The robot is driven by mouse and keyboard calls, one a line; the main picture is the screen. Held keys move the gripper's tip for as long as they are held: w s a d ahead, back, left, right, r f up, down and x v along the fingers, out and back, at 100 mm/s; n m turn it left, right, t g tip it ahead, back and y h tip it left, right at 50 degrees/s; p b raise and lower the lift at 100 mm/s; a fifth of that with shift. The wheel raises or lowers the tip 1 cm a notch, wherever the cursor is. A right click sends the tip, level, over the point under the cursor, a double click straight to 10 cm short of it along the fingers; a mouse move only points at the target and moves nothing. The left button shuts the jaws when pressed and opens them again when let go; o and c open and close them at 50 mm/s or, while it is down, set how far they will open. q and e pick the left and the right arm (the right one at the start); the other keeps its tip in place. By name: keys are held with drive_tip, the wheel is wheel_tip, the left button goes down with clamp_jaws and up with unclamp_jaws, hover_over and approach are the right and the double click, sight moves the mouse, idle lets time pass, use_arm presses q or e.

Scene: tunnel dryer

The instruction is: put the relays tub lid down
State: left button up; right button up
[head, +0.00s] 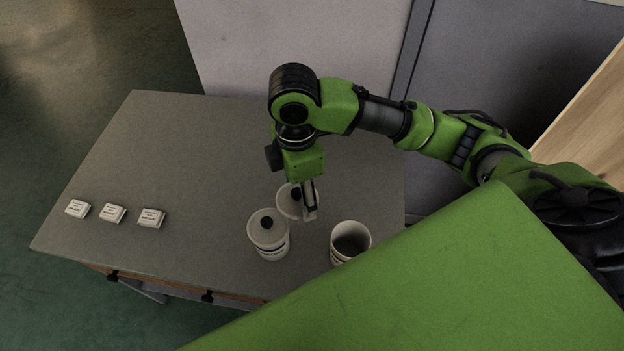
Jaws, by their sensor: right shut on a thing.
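My right gripper (306,195) reaches down from above and is shut on a round pale lid (286,208) with a dark knob. The lid is just behind a white tub whose own lid (262,232) with a dark knob is on. I cannot tell whether the held lid touches the table. A second white tub (341,258) stands open to the right, its inside dark and its lower front hidden by my green body. The tub labels are too small to read, so I cannot tell which is the relays tub. My left gripper is out of view.
Three small white labelled boxes (114,213) sit in a row on the left of the grey table (190,140). The table's middle and back left are clear. A pale panel (290,40) and a dark grey one stand behind the table.

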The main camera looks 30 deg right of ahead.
drive_tip(key=w+d+f, duration=0.2)
drive_tip(key=w+f, duration=0.1)
drive_tip(key=w+d+f+p, duration=0.1)
drive_tip(key=w+d+f, duration=0.1)
drive_tip(key=w+d, duration=0.1)
drive_tip(key=w+d+f+p, duration=0.1)
drive_tip(key=w+d+f, duration=0.2)
drive_tip(key=shift+w+d+f, duration=0.15)
drive_tip(key=shift+w+f, duration=0.15)
drive_tip(key=shift+w, duration=0.05)
drive_tip(key=shift+w+d+f, duration=0.2)
drive_tip(key=shift+w+f, duration=0.05)
drive_tip(key=shift+f, duration=0.25)
drive_tip(key=shift+w+d+f+p, duration=0.1)
drive_tip(key=shift+f+p, duration=0.15)
drive_tip(key=shift+f, duration=0.65)
drive_tip(key=shift+w+d+f+p, duration=0.1)
drive_tip(key=shift+f+p, duration=0.1)
drive_tip(key=shift+f, duration=0.7)
drive_tip(key=shift+f, duration=0.1)
drive_tip(key=o, duration=0.9)
wheel_tip(320, 180, up, 12)
drive_tip(key=b, duration=0.1)
